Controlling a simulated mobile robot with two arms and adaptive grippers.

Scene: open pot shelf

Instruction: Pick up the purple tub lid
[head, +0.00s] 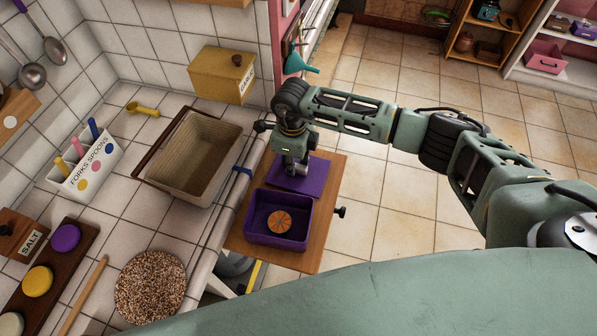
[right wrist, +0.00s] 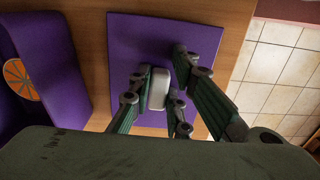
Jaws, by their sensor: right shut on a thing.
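The purple tub lid (head: 308,184) is a flat purple square on the wooden pull-out board, just behind the open purple tub (head: 274,243) in the head view. My right gripper (head: 293,168) is over the lid, pointing down. In the right wrist view the lid (right wrist: 132,55) has a pale grey handle (right wrist: 158,88) at its middle, and my right gripper's fingers (right wrist: 160,92) are shut on this handle, one on each side. I cannot tell whether the lid touches the board. The tub (right wrist: 45,50) stands beside it with an orange-slice picture inside. My left gripper is not in view.
The wooden board (head: 326,210) juts out from the tiled counter. A beige basket (head: 195,160), a yellow box (head: 222,76), a cutlery holder (head: 88,165) and a speckled round mat (head: 150,287) are on the counter. The tiled floor (head: 400,200) right of the board is clear.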

